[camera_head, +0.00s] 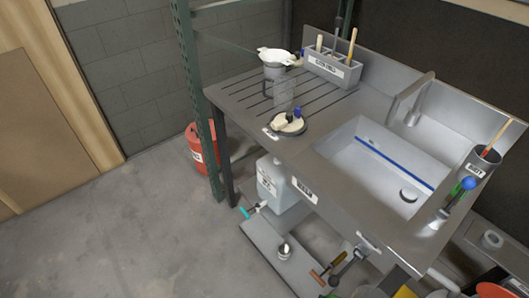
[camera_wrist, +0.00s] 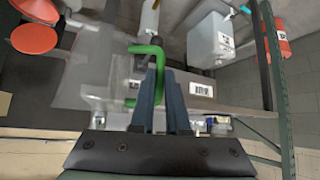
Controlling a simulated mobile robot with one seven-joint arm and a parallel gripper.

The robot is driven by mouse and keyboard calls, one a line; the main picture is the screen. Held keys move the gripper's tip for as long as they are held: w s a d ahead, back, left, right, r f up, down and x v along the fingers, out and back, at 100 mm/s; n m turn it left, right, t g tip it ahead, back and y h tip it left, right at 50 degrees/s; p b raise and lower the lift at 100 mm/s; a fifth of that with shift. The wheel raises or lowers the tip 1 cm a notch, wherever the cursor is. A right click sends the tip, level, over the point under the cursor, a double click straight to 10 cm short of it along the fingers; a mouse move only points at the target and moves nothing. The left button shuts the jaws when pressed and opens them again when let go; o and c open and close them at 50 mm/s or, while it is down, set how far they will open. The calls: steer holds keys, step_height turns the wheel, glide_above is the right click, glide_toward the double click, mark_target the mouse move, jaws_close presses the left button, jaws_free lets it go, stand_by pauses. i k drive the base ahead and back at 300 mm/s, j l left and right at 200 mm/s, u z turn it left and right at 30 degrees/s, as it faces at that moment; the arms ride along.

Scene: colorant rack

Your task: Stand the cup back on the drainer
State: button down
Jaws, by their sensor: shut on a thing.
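In the wrist view, my gripper (camera_wrist: 160,65) is shut on the green handle (camera_wrist: 133,88) of a see-through cup (camera_wrist: 95,70). The cup's pale body is to the left of the fingers, partly out of focus against the background. The wrist picture looks upside down, so I cannot tell the cup's exact tilt. The grooved drainer (camera_head: 241,92) is left of the sink in the head view. I cannot clearly make out my gripper or the held cup in the head view.
On the drainer stand a jug with a white top (camera_head: 277,56), a clear vessel (camera_head: 285,95), a round pad with small items (camera_head: 287,125) and a grey caddy (camera_head: 332,69). The sink (camera_head: 375,165) lies right. A green post (camera_head: 190,80) rises at the drainer's left.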

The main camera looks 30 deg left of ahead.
mark_target(253, 110)
steer(key=i+j+u, duration=0.1)
steer(key=u, duration=0.3)
steer(key=i+u, duration=0.15)
steer(key=u, duration=0.2)
steer(key=i+u, duration=0.15)
steer(key=u, duration=0.25)
